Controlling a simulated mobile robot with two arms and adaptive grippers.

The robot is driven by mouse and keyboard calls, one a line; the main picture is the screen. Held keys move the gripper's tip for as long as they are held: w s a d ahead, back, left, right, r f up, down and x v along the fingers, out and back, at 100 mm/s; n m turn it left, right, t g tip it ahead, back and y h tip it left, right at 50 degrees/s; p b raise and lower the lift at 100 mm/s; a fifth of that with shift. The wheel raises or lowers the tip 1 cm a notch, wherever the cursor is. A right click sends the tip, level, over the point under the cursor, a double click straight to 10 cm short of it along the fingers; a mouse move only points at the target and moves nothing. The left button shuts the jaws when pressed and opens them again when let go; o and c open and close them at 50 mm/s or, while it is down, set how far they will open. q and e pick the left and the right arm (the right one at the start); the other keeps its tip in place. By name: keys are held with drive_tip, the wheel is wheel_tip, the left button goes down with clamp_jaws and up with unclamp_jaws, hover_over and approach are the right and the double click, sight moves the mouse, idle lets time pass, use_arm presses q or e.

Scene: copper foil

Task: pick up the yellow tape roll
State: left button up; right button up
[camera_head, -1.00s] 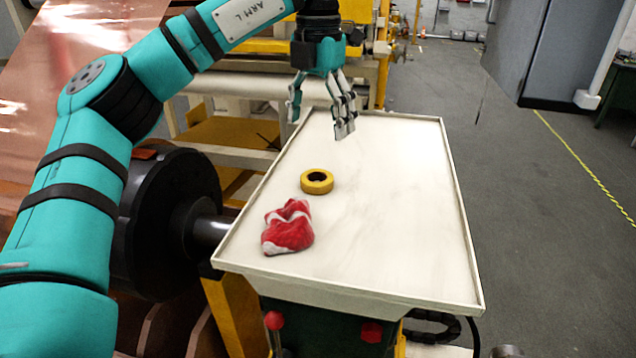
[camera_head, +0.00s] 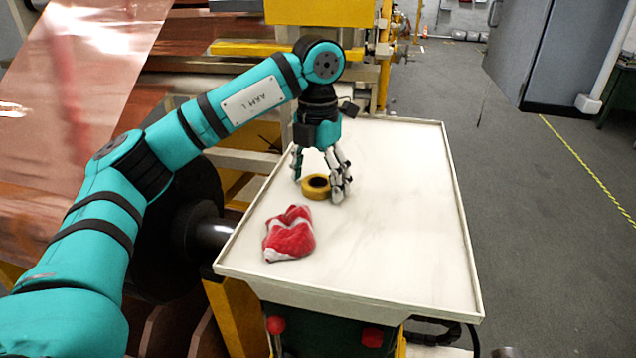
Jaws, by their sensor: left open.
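The yellow tape roll (camera_head: 316,193) lies flat on the white tray-like table top (camera_head: 400,220), left of its middle. It has a dark centre. My left gripper (camera_head: 319,190) is open and points down at the roll, with its fingers low on either side of it. The fingers cover a little of the roll's right edge. I cannot tell whether any finger touches the roll. My right gripper is not in view.
A crumpled red and white cloth (camera_head: 289,236) lies just in front of the roll. The table top has a low raised rim and is clear to the right. A dark roller (camera_head: 195,225) and copper foil (camera_head: 60,110) stand at the left.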

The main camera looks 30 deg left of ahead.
use_arm(q)
drive_tip(key=shift+c, duration=0.3)
drive_tip(key=c, duration=1.2)
drive_tip(key=shift+r, duration=0.1)
